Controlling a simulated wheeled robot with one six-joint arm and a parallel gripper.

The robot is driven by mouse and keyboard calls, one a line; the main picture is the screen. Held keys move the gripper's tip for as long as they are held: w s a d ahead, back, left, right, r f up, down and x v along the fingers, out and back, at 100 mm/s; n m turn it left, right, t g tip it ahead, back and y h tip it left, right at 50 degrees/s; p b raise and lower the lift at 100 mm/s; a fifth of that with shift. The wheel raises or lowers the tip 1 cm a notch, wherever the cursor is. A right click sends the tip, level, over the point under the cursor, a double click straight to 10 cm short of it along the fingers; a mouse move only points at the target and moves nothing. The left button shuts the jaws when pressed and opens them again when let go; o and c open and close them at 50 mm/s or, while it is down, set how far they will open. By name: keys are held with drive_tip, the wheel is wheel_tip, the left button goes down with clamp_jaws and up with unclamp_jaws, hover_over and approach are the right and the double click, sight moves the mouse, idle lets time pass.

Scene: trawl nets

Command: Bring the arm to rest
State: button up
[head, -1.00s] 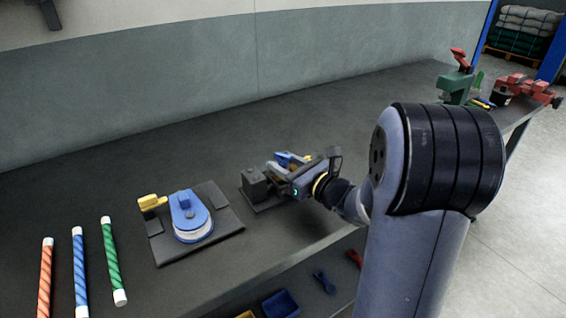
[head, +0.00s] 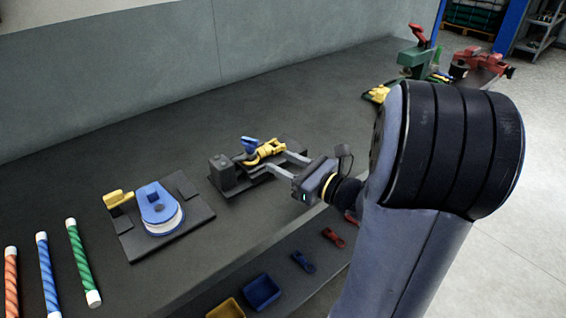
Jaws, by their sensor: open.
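My gripper (head: 267,159) is open, with its two grey fingers spread and pointing left over the front part of the dark bench (head: 270,112). A yellow piece with a blue handle (head: 264,151) lies on a dark fixture plate (head: 225,178) just beyond the fingertips. I cannot tell whether the fingers touch it. My arm reaches in from the lower right and hides part of the bench's right side.
Left of my gripper, a dark plate holds a blue and white pulley block (head: 158,208) and a yellow piece (head: 118,199). Orange, blue and green striped rods (head: 80,257) lie far left. A green vise (head: 415,58) stands at the back. Blue (head: 262,291) and yellow bins sit below.

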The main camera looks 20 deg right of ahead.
sight(255, 144)
drive_tip(key=x, duration=1.1)
drive_tip(key=shift+a+r, duration=0.1)
drive_tip(key=shift+r+p, duration=0.55)
drive_tip(key=shift+p, duration=0.15)
drive_tip(key=shift+r+p, duration=0.35)
